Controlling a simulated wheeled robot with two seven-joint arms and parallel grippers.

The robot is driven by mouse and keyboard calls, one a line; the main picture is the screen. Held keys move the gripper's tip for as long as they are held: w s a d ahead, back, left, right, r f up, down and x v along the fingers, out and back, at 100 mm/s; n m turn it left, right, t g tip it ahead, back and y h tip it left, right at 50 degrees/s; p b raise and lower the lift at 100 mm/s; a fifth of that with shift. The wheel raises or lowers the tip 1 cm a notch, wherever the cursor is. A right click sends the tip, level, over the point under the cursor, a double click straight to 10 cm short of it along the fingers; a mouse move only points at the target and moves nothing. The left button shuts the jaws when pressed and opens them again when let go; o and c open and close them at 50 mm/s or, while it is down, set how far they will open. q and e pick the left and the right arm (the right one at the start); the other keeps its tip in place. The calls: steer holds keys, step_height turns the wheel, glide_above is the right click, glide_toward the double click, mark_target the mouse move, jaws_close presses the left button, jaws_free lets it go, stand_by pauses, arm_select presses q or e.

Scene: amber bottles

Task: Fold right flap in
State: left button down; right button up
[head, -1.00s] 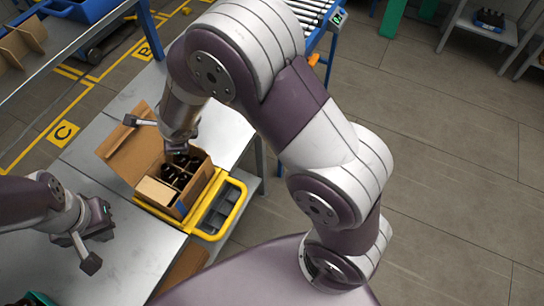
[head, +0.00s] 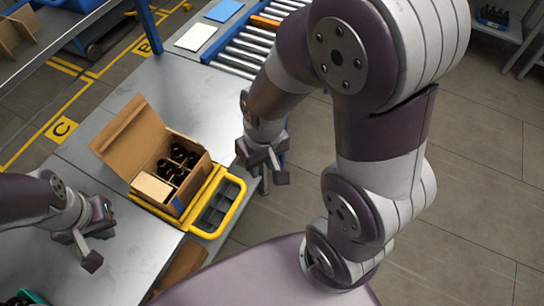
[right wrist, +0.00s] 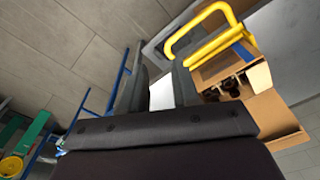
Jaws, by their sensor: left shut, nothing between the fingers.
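An open cardboard box (head: 190,193) stands on the yellow-framed tray (head: 236,212), with dark amber bottles (head: 178,160) inside. Its large flap (head: 130,138) stands up, leaning outward at the far left. A pale cardboard panel (head: 151,188) lies over the near-left part of the opening. I cannot make out a flap clearly on the right side. My right gripper (head: 266,171) is open and empty, to the right of the box and apart from it. The right wrist view also shows the box (right wrist: 262,106), beyond the parted fingers. My left gripper (head: 84,250) is shut and empty, left of the box.
The tray's empty dark compartments lie between the box and the table edge. A roller conveyor (head: 252,47) is at the back, with a white sheet (head: 196,37) and a blue sheet (head: 224,10) to its left. The metal table (head: 190,95) behind the box is clear.

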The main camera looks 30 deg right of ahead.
steer(key=shift+d+r+m, duration=0.15)
steer(key=shift+d, duration=0.5)
steer(key=shift+d+r+m, duration=0.1)
steer(key=shift+d+m, duration=0.05)
steer(key=shift+d, duration=0.45)
